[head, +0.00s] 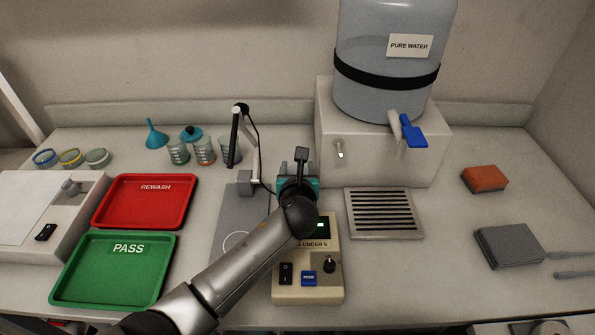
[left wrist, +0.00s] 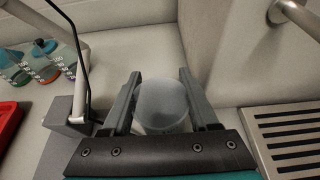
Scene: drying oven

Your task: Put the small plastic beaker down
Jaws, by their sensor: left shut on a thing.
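My left gripper (head: 300,160) is over the middle of the counter, in front of the white water stand. In the left wrist view its two fingers (left wrist: 160,78) are on either side of the small plastic beaker (left wrist: 161,108), shut on it. The beaker is whitish and translucent, and its round rim shows between the fingers. In the head view the beaker is hidden behind the gripper. I cannot tell whether its base touches the surface below. My right gripper is not in view.
A meter box (head: 308,272) sits below my left arm. A grey probe stand (head: 246,180) is close left of the gripper, and a drain grille (head: 384,213) is to its right. Graduated beakers (head: 204,151), a red tray (head: 145,201) and a green tray (head: 113,269) stand further left.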

